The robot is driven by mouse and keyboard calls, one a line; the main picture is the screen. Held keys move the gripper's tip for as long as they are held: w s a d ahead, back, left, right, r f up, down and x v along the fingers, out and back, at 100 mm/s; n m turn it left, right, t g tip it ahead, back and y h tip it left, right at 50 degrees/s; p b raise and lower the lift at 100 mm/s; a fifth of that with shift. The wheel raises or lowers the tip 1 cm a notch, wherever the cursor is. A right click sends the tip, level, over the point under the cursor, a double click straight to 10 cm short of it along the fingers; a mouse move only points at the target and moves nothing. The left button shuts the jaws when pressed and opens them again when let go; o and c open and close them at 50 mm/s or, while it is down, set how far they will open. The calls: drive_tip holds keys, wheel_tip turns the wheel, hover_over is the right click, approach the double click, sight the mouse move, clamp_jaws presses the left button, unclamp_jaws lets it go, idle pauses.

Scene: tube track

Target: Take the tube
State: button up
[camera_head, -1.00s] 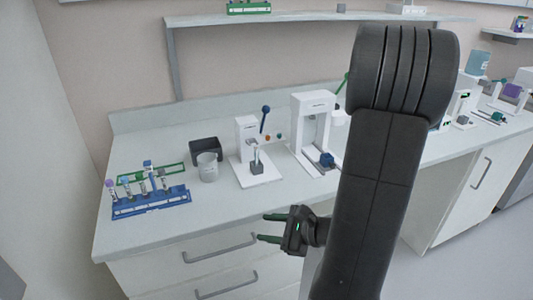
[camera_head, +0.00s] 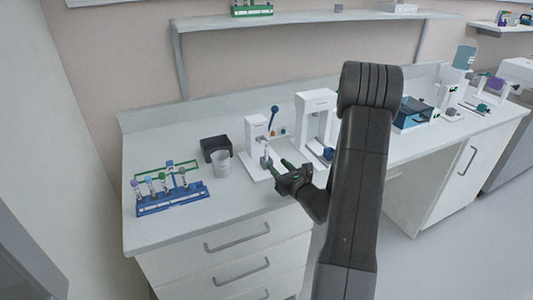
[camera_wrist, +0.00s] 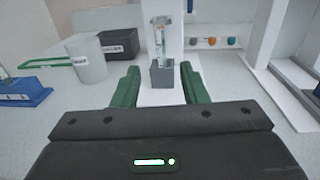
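A clear tube (camera_wrist: 161,38) stands upright in a small grey holder block (camera_wrist: 162,74) on the base of a white device, ahead of my gripper in the wrist view. In the head view the tube (camera_head: 265,148) is small and its details cannot be told. My gripper (camera_wrist: 158,84) is open, with its green fingers apart and pointing toward the block. The fingers appear left and right of the block in the wrist view, with nothing held between them. In the head view my gripper (camera_head: 280,168) is at the white device's front right.
A grey cup (camera_head: 221,165) and a black bin (camera_head: 216,148) stand left of the white device (camera_head: 254,133). A blue rack (camera_head: 172,202) with several tubes is further left. A taller white device (camera_head: 317,104) stands to the right.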

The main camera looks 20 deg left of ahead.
sight(267, 155)
drive_tip(key=shift+p+x, duration=1.25)
drive_tip(key=shift+x, duration=2.1)
drive_tip(key=shift+w+d+f, duration=0.1)
drive_tip(key=shift+f, duration=0.05)
clamp_jaws()
